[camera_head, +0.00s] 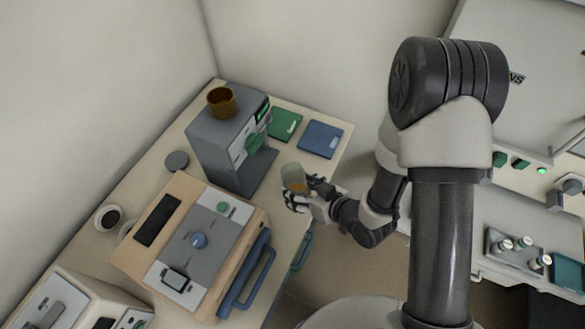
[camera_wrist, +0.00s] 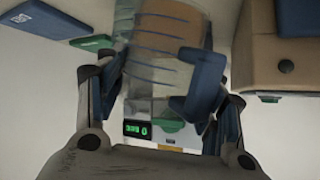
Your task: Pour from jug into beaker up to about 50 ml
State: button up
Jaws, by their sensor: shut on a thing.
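My gripper (camera_head: 300,199) is shut on a clear vessel (camera_head: 293,174) with amber-brown contents, held just right of the grey machine. The vessel looks upright or slightly tilted in the head view. In the wrist view, the vessel (camera_wrist: 165,65) lies between the blue finger pads of my gripper (camera_wrist: 150,90), with dark lines across its side. It seems to be the jug, but I cannot make out a handle or spout. An amber-brown cup (camera_head: 221,103) sits on top of the grey machine. I cannot tell whether it is the beaker.
The grey machine (camera_head: 216,150) stands close left of the vessel. Green (camera_head: 285,124) and blue (camera_head: 320,139) flat items lie behind on the bench. A tan box device (camera_head: 195,240) with a blue handle stands in front. A tray of small jars (camera_head: 518,250) is at right.

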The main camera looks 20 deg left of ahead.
jog(key=shift+w+r+g+h+p, duration=0.1)
jog(key=shift+r+g+h+p, duration=0.25)
jog(key=shift+p, duration=0.95)
jog(key=shift+w+a+r+m+g+h+p, duration=0.1)
jog(key=shift+r+m+g+h+p, duration=0.65)
jog(key=shift+p, duration=3.15)
jog(key=shift+w+a+r+g+h+p, duration=0.15)
jog(key=shift+r+g+h+p, duration=0.4)
jog(key=shift+p, duration=1.9)
jog(key=shift+w+a+r+g+h+p, duration=0.1)
jog(key=shift+r+g+h+p, duration=0.45)
jog(key=shift+p, duration=1.85)
